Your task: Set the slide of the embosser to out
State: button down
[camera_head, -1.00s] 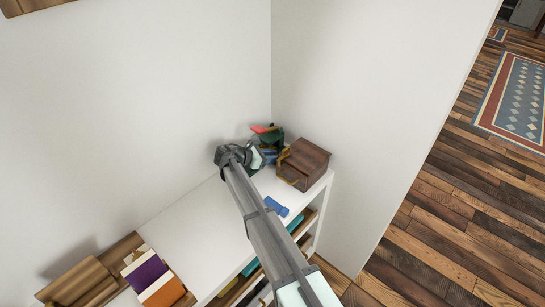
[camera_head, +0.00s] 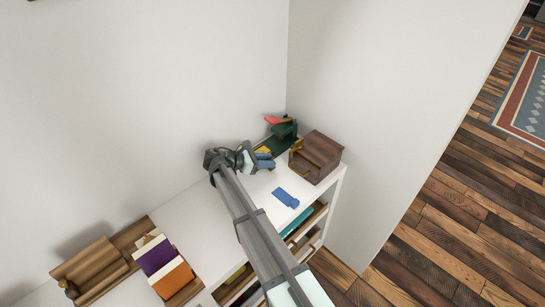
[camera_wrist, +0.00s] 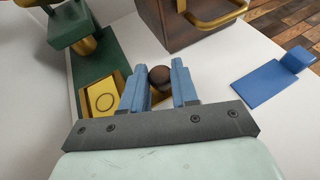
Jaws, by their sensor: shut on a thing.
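The embosser (camera_head: 287,131) is dark green with a red handle and stands in the back corner of the white shelf top. In the wrist view its green base (camera_wrist: 101,61) shows at the upper left. Its yellow slide (camera_wrist: 103,97), a plate marked with a circle, projects at the near end of the base. My gripper (camera_head: 264,160) is beside the slide. In the wrist view, my blue fingers (camera_wrist: 158,88) are shut around a dark brown round knob (camera_wrist: 160,75) with yellow below it. The join between knob and slide is hidden by a finger.
A brown wooden box (camera_head: 318,157) with a brass handle stands right of the embosser. A blue flat piece (camera_head: 286,198) lies near the front edge. Books (camera_head: 165,265) and a wooden holder (camera_head: 95,270) are at the left. The shelf middle is clear.

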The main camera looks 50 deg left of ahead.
jog(key=shift+s, duration=0.3)
jog(key=c, duration=1.2)
grip_release()
jog(key=shift+s, duration=0.1)
jog(key=v, duration=0.7)
jog(key=shift+s+a+r, duration=0.15)
